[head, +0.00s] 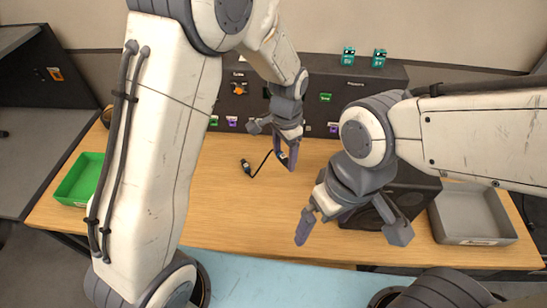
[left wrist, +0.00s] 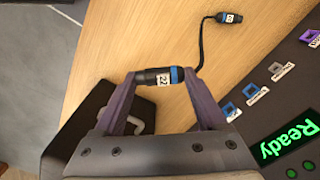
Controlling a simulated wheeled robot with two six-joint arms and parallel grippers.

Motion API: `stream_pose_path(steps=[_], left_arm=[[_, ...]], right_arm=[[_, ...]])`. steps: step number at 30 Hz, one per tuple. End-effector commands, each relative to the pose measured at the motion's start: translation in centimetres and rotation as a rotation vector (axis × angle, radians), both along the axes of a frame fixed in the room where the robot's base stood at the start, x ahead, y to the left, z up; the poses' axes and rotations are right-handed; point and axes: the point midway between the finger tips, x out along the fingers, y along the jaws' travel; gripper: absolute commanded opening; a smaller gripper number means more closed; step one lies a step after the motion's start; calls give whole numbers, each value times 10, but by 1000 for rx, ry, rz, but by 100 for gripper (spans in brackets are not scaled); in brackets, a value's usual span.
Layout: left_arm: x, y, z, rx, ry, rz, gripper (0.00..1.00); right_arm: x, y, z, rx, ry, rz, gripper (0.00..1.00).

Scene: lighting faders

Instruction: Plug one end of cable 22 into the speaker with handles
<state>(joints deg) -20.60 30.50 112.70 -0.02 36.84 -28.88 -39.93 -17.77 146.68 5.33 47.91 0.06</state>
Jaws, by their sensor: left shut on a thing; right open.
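My left gripper (head: 275,146) is shut on one connector of cable 22 (left wrist: 163,76), a black and blue plug with a white "22" label. It holds the plug above the wooden table. The thin black cable runs to its other end (head: 246,166), which lies on the table and also shows in the left wrist view (left wrist: 230,18). My right gripper (head: 352,228) is open and empty, in front of a black speaker box (head: 415,188) that it partly hides. In the left wrist view, a black box with a pale handle (left wrist: 130,124) sits behind my left gripper.
A black panel (head: 262,112) with coloured, labelled sockets stands along the table's back; the left wrist view shows its green "Ready" display (left wrist: 288,140). A green tray (head: 80,180) is at left, a grey tray (head: 472,212) at right. The table's middle is mostly clear.

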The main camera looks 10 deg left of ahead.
Motion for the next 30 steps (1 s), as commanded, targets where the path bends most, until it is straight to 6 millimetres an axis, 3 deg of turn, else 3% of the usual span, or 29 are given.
stream_pose_path(steps=[6,12,17,24,30], left_arm=[[22,-19,-29,1,2,-219,12],[30,-24,-37,1,-1,-301,12],[18,-10,-15,0,-3,-164,12],[-8,19,28,-2,-4,155,12],[-22,35,51,-1,-2,326,12]], right_arm=[[0,0,0,0,0,0,100],[0,0,0,0,0,0,100],[0,0,0,0,0,0,100],[0,0,0,0,0,0,100],[0,0,0,0,0,0,100]])
